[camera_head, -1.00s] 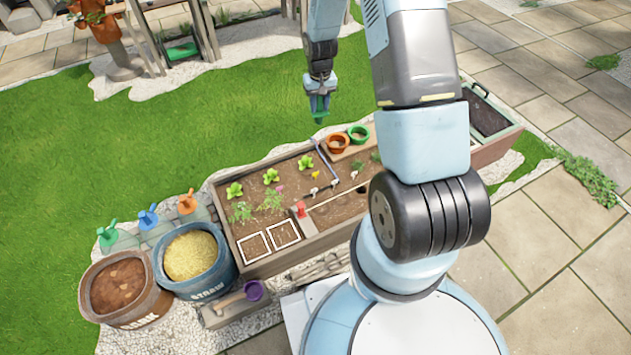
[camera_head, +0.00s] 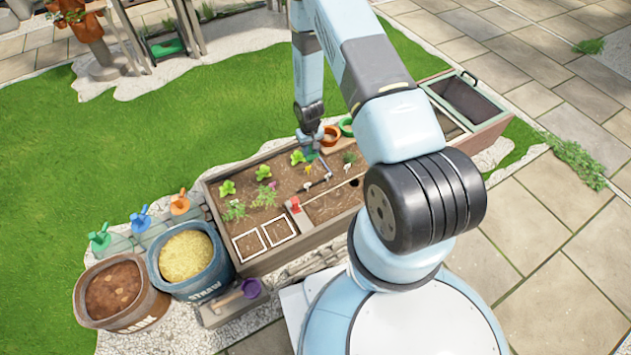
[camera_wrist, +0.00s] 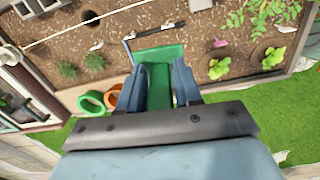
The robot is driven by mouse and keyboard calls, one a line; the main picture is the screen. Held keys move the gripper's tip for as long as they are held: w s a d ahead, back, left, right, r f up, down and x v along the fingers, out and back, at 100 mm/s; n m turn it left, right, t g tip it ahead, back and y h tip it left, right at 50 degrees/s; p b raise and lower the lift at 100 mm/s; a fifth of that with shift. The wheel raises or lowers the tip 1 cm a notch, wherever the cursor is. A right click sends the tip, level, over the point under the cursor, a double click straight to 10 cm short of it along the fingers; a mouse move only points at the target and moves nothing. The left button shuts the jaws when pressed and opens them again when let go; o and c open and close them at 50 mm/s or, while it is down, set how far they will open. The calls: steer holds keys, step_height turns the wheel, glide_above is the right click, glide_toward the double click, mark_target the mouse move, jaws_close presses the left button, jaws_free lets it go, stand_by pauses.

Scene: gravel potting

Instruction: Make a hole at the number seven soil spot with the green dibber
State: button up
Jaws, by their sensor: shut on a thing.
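My gripper (camera_wrist: 160,88) is shut on a green tool, which I take for the green dibber (camera_wrist: 158,54). In the wrist view its narrow part lies between the fingers and its broad end points at the soil. In the head view my gripper (camera_head: 309,143) is low over the far right part of the soil bed (camera_head: 325,208), and the green part (camera_head: 309,156) shows only small below it. I cannot tell whether the dibber touches the soil. No number seven can be read in either view. A dark hole (camera_wrist: 90,17) shows in the soil beyond a stretched string.
A red object (camera_head: 295,204) sits mid-bed. Bark and straw tubs (camera_head: 187,257) stand left.

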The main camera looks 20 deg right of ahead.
glide_above(316, 204)
step_height(316, 204, down, 14)
step_height(316, 204, down, 8)
steer(key=shift+w+n, duration=0.4)
steer(key=shift+s, duration=0.3)
stand_by(0.6)
steer(key=shift+f, duration=2.95)
step_height(316, 204, up, 10)
stand_by(1.5)
